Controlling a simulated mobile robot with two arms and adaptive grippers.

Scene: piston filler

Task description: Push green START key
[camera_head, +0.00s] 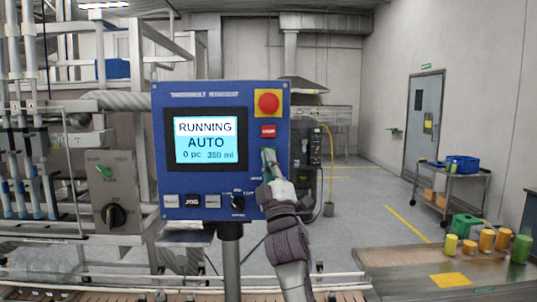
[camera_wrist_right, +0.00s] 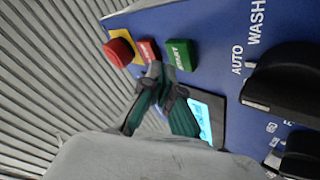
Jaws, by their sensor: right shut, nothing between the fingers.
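The blue control panel (camera_head: 200,98) stands upright on a post. Its screen (camera_head: 206,141) reads RUNNING, AUTO, 0 pc and 350 ml. My right gripper (camera_head: 268,156) is shut and empty, with its fingertips at the right side of the panel, below the red key (camera_head: 268,131). The green START key (camera_wrist_right: 181,54) shows in the right wrist view, just beside the shut fingertips (camera_wrist_right: 158,76); I cannot tell whether they touch it. In the head view the gripper hides most or all of that key. My left gripper is not in view.
A red mushroom button (camera_head: 268,103) on a yellow plate sits above the red key. At right, a table (camera_head: 400,272) holds yellow and green containers.

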